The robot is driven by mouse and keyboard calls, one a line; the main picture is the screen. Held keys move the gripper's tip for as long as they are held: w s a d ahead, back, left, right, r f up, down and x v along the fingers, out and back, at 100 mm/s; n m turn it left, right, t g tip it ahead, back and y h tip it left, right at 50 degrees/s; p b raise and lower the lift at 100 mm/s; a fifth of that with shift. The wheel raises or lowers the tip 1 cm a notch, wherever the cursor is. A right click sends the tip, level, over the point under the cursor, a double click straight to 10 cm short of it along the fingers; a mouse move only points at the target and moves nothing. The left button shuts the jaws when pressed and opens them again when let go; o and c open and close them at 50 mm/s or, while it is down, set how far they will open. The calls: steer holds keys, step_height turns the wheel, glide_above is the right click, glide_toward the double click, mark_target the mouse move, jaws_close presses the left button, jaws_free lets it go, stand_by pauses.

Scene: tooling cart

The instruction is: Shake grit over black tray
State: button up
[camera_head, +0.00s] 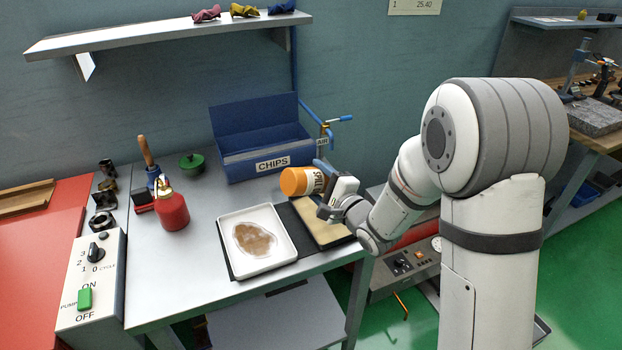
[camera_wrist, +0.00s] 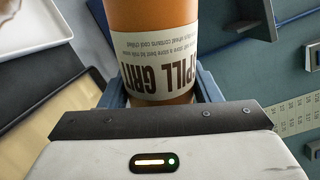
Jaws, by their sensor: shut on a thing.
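My gripper (camera_head: 328,190) is shut around an orange SPILL GRIT shaker (camera_head: 293,182) with a white label. The shaker lies nearly on its side in the air, its orange end pointing left. In the wrist view the shaker (camera_wrist: 150,30) sits between both fingers (camera_wrist: 158,92), its lettering upside down. Below it is a shallow black tray (camera_head: 320,232) with a tan inside, partly hidden by the shaker and gripper. It also shows at the left of the wrist view (camera_wrist: 62,108). No falling grit is visible.
A white tray (camera_head: 229,217) holding a brown puddle (camera_head: 255,240) stands left of the black tray, on a dark mat. A blue CHIPS bin (camera_head: 235,140) and an air line (camera_head: 325,132) stand behind. A red can (camera_head: 172,212) is left. The bench front is clear.

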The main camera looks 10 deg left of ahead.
steer(key=shift+d, duration=0.15)
steer(key=n+b, duration=0.1)
steer(key=n, duration=0.1)
steer(key=shift+s+n, duration=0.1)
steer(key=shift+n, duration=0.3)
steer(key=n, duration=0.1)
steer(key=n+b, duration=0.1)
steer(key=shift+r+n, duration=0.2)
steer(key=shift+n, duration=0.1)
steer(key=w+n, duration=0.1)
steer(key=n, duration=0.1)
steer(key=d+r+n+b, duration=0.1)
steer(key=n, duration=0.1)
steer(key=w+d+r+n+b, duration=0.1)
steer(key=n, duration=0.2)
steer(key=shift+w+d+r, duration=0.2)
steer(key=shift+w+d, duration=0.05)
steer(key=shift+w, duration=0.05)
step_height(320, 180, up, 2)
steer(key=n+b, duration=0.4)
steer(key=n, duration=0.1)
steer(key=shift+s+a+r, duration=0.1)
steer(key=shift+a, duration=0.05)
step_height(320, 180, up, 2)
steer(key=n+b, duration=0.3)
steer(key=n, duration=0.1)
steer(key=shift+n, duration=0.4)
steer(key=shift+r, duration=0.1)
